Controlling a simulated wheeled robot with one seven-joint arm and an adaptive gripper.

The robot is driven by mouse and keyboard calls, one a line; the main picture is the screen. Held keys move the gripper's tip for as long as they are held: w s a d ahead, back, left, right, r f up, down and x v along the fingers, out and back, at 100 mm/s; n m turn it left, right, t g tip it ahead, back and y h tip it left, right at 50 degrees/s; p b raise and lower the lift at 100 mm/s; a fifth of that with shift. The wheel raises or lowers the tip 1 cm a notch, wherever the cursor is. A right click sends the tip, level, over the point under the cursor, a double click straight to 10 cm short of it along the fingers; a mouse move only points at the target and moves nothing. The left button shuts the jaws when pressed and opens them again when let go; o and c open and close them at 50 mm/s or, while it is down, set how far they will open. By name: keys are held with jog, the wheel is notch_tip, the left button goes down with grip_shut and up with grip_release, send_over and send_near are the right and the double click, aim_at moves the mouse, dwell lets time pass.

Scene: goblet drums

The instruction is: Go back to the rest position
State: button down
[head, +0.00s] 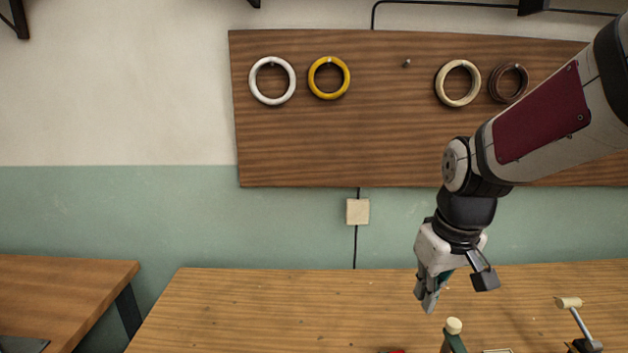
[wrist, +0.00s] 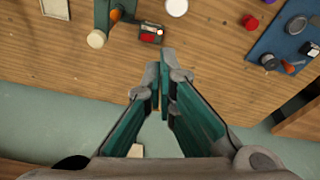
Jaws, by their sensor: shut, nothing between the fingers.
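My gripper (head: 430,296) hangs from my arm at the right of the head view, pointing down above the wooden table (head: 260,305). Its fingers are shut with nothing between them. In the wrist view the closed fingertips (wrist: 163,62) lie over the table's edge region, near a small dark device with a red patch (wrist: 150,36) but not visibly touching it.
A board (head: 380,130) on the wall carries white, yellow, cream and brown rings and one bare peg. A green object with a cream knob (head: 453,326) stands on the table below my gripper. A blue mat (wrist: 268,45) holds several small items. The table's left part is clear.

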jog(key=s+r+m+t, duration=0.1)
jog(key=s+r, duration=0.2)
jog(key=s, duration=0.6)
jog(key=s+r+m+t, duration=0.1)
jog(key=s+r+m, duration=0.1)
jog(key=s, duration=0.6)
jog(key=shift+s+d+r+h, duration=0.25)
jog(key=shift+s+r+h, duration=0.1)
jog(key=shift+r, duration=0.35)
